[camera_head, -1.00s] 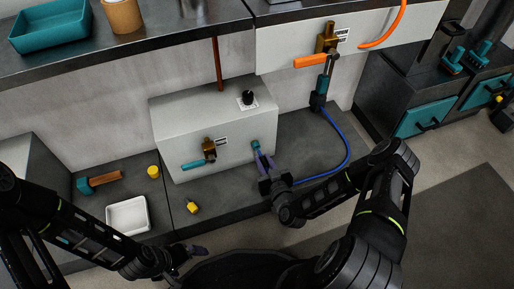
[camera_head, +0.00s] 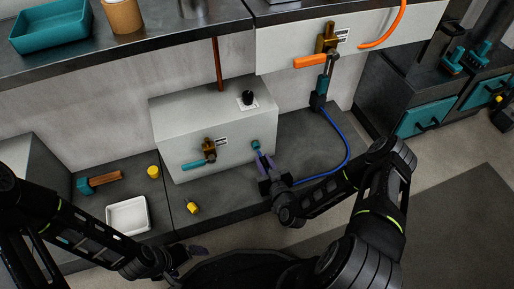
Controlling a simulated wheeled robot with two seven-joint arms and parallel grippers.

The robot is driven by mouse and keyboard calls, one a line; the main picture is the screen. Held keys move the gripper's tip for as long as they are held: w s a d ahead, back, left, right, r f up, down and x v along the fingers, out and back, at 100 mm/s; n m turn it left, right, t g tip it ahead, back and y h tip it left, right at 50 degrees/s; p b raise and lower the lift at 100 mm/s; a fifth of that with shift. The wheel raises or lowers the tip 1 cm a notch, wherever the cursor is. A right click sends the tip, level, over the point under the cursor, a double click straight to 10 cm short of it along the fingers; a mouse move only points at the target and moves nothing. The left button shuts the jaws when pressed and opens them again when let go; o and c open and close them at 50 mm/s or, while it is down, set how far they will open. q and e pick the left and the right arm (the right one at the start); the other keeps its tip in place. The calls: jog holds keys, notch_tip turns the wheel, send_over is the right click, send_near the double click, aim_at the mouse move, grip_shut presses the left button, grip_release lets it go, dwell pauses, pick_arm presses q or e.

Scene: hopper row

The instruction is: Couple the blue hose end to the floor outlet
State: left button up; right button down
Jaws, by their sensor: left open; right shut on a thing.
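A pale grey box (camera_head: 178,133) stands on the floor slab. It has a brass valve (camera_head: 208,147) with a teal lever (camera_head: 192,165) and a small teal outlet fitting (camera_head: 256,145) on its front, right of the valve. My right gripper (camera_head: 264,163) is just below the fitting, shut on the blue hose end, which the fingers mostly hide. I cannot tell whether the hose end touches the fitting. The blue hose (camera_head: 349,145) loops right and up to a coupling (camera_head: 320,92) under the upper panel. My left gripper (camera_head: 196,250) is open and empty at the bottom.
A white tray (camera_head: 110,222), a teal-headed tool (camera_head: 103,180) and yellow pieces (camera_head: 153,171) (camera_head: 192,207) lie on the slab at left. A black knob (camera_head: 248,97) tops the box. A brass valve with an orange lever (camera_head: 311,62) is on the upper panel.

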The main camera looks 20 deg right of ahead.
aim_at(262, 157)
jog(key=shift+w, duration=0.2)
jog(key=shift+w+b, duration=0.4)
jog(key=shift+w, duration=0.9)
jog(key=c, duration=1.1)
grip_release()
jog(key=shift+c, duration=0.2)
jog(key=shift+s+r, duration=0.1)
jog(key=shift+s, duration=0.1)
jog(key=s+p, duration=0.1)
jog(key=s, duration=0.2)
jog(key=s+r+p, duration=0.1)
jog(key=s, duration=0.2)
jog(key=shift+s+r, duration=0.1)
jog(key=shift+s+p, duration=0.35)
jog(key=shift+s, duration=0.15)
